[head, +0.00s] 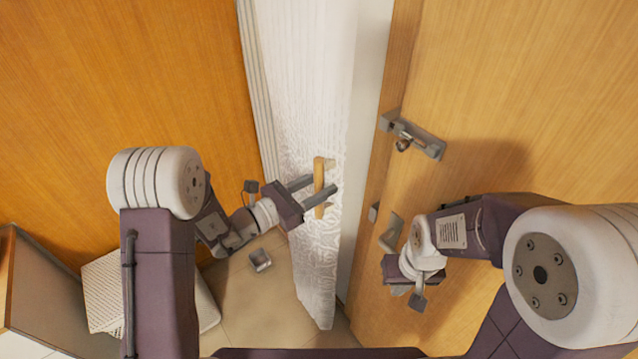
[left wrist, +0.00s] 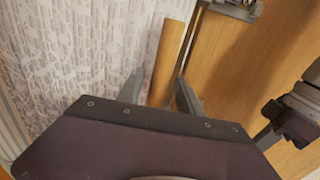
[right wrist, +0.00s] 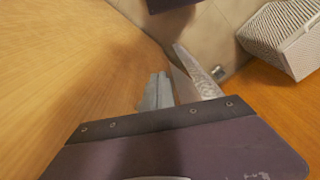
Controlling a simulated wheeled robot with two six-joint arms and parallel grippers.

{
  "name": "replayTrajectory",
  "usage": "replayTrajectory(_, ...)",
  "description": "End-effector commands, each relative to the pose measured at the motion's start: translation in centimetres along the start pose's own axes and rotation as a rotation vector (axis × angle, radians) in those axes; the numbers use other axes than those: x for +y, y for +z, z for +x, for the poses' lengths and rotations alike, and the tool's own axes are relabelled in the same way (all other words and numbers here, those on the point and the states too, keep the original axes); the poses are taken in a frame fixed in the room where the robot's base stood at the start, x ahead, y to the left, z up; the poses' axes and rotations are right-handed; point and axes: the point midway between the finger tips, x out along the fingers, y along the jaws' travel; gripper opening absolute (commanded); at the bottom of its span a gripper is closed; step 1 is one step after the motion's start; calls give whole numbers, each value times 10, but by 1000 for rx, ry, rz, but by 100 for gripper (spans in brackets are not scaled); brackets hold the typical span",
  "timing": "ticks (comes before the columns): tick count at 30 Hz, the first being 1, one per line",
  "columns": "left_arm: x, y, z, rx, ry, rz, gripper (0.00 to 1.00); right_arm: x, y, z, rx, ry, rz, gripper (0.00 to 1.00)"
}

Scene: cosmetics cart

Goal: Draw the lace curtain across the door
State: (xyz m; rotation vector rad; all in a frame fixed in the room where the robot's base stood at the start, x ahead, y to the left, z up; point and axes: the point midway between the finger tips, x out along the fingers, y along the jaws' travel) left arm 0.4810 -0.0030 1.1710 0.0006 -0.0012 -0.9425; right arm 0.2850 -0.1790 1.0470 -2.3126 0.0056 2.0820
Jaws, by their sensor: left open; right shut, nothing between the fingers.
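The white lace curtain (head: 309,100) hangs in the gap between the left wooden panel and the wooden door (head: 520,110). It also shows in the left wrist view (left wrist: 90,50). A wooden pull handle (head: 319,178) is on the curtain's edge side. My left gripper (head: 318,187) is open, with its fingers on either side of the handle; I cannot tell whether they touch it. In the left wrist view the handle (left wrist: 173,50) stands between the fingertips. My right gripper (head: 398,284) is shut and empty, low in front of the door. The curtain's lower end shows beyond it in the right wrist view (right wrist: 197,72).
A grey latch (head: 412,136) and a grey lever handle (head: 391,236) stick out from the door. A white ribbed basket (head: 105,295) stands on the floor at lower left, with a small grey object (head: 260,260) nearby. An orange wooden panel (head: 120,80) bounds the left side.

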Motion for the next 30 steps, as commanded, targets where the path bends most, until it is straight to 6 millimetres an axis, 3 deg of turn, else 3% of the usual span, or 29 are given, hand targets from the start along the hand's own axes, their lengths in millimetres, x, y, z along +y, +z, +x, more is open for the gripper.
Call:
replayTrajectory(2, 0, 0, 0, 0, 0, 0, 38, 0, 0, 0, 0, 0, 0, 0)
replayTrajectory(6, 0, 0, 0, 0, 0, 0, 0, 0, 0, 0, 0, 0, 0, 0)
replayTrajectory(30, 0, 1, 0, -3, 0, 1, 0, 0, 0, 0, 0, 0, 0, 0)
